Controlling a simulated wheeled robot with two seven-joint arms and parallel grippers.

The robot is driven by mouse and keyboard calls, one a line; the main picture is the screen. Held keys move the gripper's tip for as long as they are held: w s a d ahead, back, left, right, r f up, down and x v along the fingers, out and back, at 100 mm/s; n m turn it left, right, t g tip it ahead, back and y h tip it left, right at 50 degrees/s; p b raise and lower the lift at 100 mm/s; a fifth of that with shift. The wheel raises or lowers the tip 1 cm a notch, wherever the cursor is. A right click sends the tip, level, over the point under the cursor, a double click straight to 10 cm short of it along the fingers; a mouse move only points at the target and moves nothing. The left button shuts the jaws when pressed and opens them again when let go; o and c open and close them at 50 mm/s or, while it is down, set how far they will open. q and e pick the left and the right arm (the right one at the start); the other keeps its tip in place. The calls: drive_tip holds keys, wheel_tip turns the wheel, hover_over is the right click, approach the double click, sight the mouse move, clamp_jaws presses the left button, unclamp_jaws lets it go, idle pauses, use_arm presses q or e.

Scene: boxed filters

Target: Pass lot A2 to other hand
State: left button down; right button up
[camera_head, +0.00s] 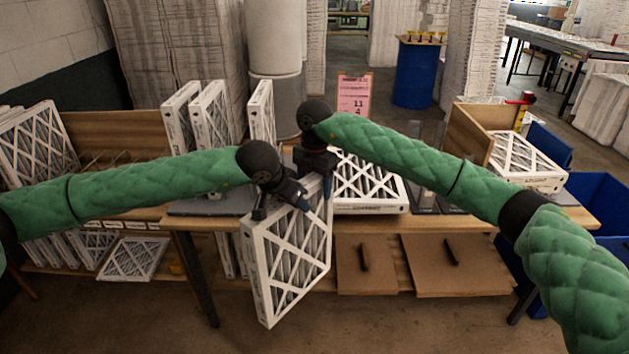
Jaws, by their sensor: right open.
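A white-framed pleated filter (290,255) hangs tilted in front of the table's front edge; no lot label is legible on it, so I cannot tell if it is A2. My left gripper (281,208) is at its upper edge and appears shut on it, though the grip is partly hidden. My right gripper (318,172) is open at the filter's upper right corner, close to the left one. Its fingertips are largely hidden by the filter and the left gripper, and I cannot tell if they touch the frame.
Another filter (368,184) lies on the table behind. Upright filters (210,118) stand at the back left. A wooden bin (470,137) with a filter (527,160) is at the right. A pink sign (354,94) stands at the back. Brown panels (462,262) lie on the lower shelf.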

drive_tip(key=c, duration=1.2)
use_arm(q)
drive_tip(key=c, duration=0.7)
unclamp_jaws()
use_arm(e)
drive_tip(key=shift+o, duration=0.2)
use_arm(q)
drive_tip(key=shift+r, duration=0.1)
